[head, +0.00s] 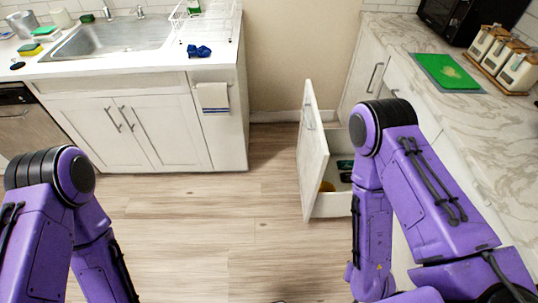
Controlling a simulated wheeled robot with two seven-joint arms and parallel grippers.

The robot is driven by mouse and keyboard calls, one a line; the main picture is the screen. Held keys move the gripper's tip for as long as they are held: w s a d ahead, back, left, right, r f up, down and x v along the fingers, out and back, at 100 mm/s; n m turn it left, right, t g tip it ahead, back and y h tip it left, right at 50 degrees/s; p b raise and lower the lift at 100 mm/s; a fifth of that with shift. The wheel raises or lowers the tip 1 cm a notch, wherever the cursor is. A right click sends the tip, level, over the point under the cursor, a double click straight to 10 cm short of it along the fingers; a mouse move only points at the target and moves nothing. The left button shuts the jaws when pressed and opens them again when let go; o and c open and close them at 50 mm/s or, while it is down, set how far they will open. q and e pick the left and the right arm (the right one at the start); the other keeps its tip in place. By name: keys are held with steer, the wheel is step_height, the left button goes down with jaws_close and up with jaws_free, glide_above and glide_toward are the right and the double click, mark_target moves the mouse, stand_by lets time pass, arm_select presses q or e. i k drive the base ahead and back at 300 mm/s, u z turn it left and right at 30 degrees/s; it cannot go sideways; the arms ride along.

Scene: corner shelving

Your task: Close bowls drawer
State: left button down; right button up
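A white drawer (335,208) low in the right-hand cabinet run stands pulled out over the floor. Its tall white front panel (313,165) faces left and carries a bar handle (309,118) near its top. Inside, an orange item (327,187) and dark teal items (345,165) show; I cannot tell whether they are bowls. My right arm hides part of the drawer's right side. Both my purple arms reach in from the bottom, the left one far from the drawer. Neither gripper shows in the head view.
A marble counter (440,125) runs along the right, with a green cutting board (447,72), canisters (520,70) and a black microwave (465,15). A sink cabinet (145,135) stands back left. The wooden floor (215,225) left of the drawer is clear.

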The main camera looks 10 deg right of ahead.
mark_target(318, 149)
steer(key=u, duration=0.4)
steer(key=i, duration=0.3)
steer(key=z, duration=0.9)
steer(key=i, duration=0.9)
steer(key=z, duration=0.95)
